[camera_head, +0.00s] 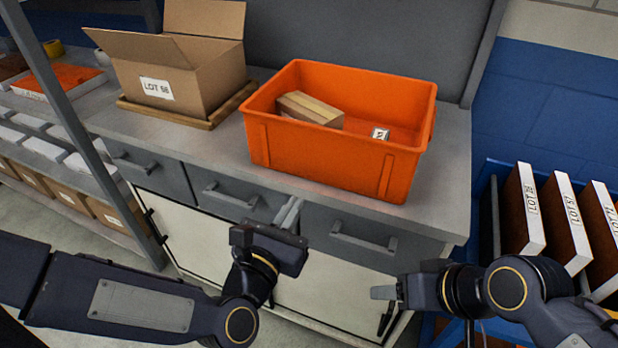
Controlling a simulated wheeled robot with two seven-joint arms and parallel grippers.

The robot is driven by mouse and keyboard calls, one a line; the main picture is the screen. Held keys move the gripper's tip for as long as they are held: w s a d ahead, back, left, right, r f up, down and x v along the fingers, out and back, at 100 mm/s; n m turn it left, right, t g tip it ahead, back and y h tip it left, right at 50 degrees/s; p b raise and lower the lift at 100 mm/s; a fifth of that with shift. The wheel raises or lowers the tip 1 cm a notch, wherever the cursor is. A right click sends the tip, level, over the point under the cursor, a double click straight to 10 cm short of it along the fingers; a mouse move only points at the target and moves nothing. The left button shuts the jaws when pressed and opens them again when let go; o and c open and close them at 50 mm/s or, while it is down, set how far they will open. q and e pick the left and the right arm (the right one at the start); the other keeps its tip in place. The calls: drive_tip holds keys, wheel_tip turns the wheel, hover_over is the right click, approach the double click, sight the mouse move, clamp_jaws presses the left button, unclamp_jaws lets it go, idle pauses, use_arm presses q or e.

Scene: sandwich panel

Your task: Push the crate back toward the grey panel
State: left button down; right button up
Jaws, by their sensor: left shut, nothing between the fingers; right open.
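The orange crate (325,155) stands upright on the grey counter, near its front edge. A brown block-like box and a small white labelled item lie inside it. The grey panel (362,40) rises behind the counter, with a strip of counter between it and the crate. My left gripper (289,212) is shut and empty, in front of the counter's drawers, below and in front of the crate. My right gripper (384,293) is open and empty, lower and further right, in front of the cabinet doors. Neither gripper appears to touch the crate.
The counter (448,150) has some bare room right of the crate. Lot-labelled panels (567,225) stand in a blue rack at right. Drawer handles (362,240) project from the front.

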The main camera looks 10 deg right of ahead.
sight(317, 169)
use_arm(q)
drive_tip(key=p+x, duration=0.1)
drive_tip(key=x, duration=0.7)
drive_tip(key=shift+w+d, duration=0.3)
drive_tip(key=b+x, duration=0.2)
drive_tip(key=x, duration=0.1)
drive_tip(key=shift+f, duration=0.2)
drive_tip(key=shift+w+d+r, duration=0.1)
drive_tip(key=shift+w, duration=0.05)
